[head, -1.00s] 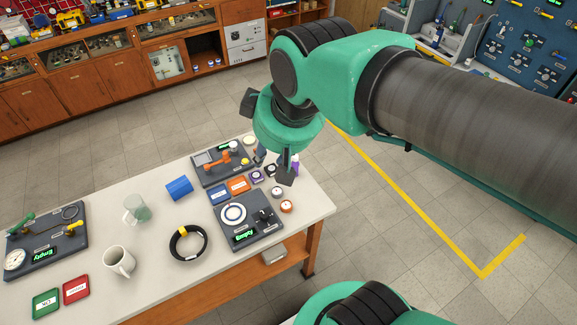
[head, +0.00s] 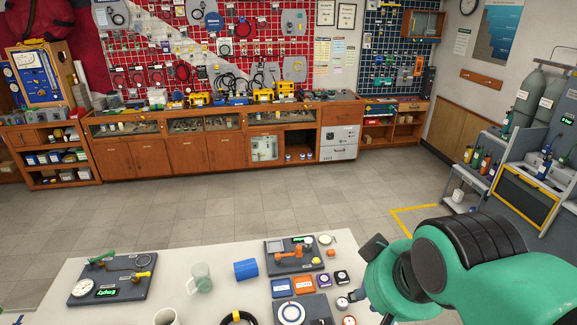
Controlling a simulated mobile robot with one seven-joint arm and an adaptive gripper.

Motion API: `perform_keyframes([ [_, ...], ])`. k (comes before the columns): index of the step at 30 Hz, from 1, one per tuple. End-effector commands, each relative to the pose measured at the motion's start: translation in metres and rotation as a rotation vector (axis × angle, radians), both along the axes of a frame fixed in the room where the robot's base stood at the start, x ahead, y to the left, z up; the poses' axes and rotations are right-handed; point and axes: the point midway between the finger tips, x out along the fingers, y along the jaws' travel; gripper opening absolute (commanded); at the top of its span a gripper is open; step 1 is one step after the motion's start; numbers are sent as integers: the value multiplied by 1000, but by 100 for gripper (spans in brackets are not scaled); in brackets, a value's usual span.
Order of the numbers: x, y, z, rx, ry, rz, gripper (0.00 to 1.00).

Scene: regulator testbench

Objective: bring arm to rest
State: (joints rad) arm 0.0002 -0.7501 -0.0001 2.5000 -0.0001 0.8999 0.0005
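My green arm (head: 490,265) is at the lower right of the head view, beside the right end of the white table (head: 210,265). My gripper is mostly hidden or cut off behind the green wrist (head: 390,280). Only a small dark piece shows near the table's right edge, so I cannot see whether the fingers are open or shut. No object is visibly held.
A wooden cabinet (head: 210,152) lines the back wall. The floor (head: 230,212) between is clear.

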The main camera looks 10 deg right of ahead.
Motion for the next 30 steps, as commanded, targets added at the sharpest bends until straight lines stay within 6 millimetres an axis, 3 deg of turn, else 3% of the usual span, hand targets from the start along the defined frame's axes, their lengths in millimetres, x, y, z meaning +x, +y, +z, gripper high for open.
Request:
perform_keyframes([
  [15, 0, 0, -86, 0, 0, 1, 29],
  [21, 0, 0, -100, 0, 0, 1, 29],
  [30, 0, 0, -100, 0, 0, 1, 29],
])
